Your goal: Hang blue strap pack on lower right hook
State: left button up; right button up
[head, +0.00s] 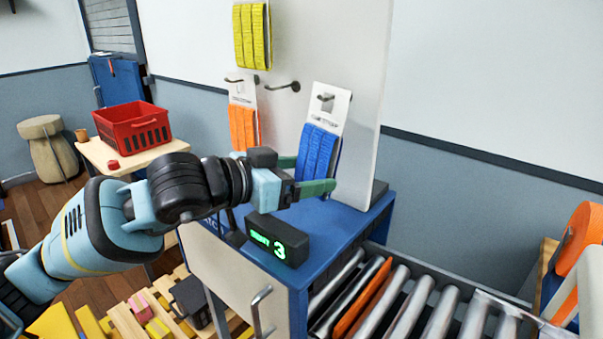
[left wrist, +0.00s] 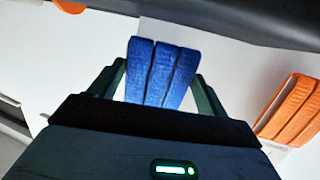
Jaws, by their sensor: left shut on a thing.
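The blue strap pack (head: 318,150) has blue straps on a white card and is upright against the pale panel (head: 357,80). The lower right hook (head: 326,97) shows in front of the card's top and appears to pass through its hole. My left gripper (head: 310,174) is shut on the pack, its green fingers on either side of the straps. In the left wrist view the blue straps (left wrist: 160,75) sit between both fingers. The hook is not clear in that view. My right gripper is not in view.
An orange pack (head: 243,128) hangs to the left and a yellow pack (head: 252,36) higher up. A bare hook (head: 284,87) sticks out between the orange and blue packs. A blue cabinet (head: 345,222) with a counter display (head: 277,239) stands below, beside a roller conveyor (head: 408,299).

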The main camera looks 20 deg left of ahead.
pick_arm(q)
jog(key=o, duration=1.1)
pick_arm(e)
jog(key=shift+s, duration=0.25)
pick_arm(q)
jog(key=shift+s+a, duration=0.4)
jog(key=shift+s, duration=0.05)
jog(key=b+v, duration=0.1)
jog(key=v, duration=0.4)
jog(key=shift+b+v, duration=0.35)
jog(key=shift+v, duration=0.5)
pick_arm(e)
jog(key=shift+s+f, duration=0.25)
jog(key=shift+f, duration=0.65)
pick_arm(q)
jog(key=shift+r, duration=0.1)
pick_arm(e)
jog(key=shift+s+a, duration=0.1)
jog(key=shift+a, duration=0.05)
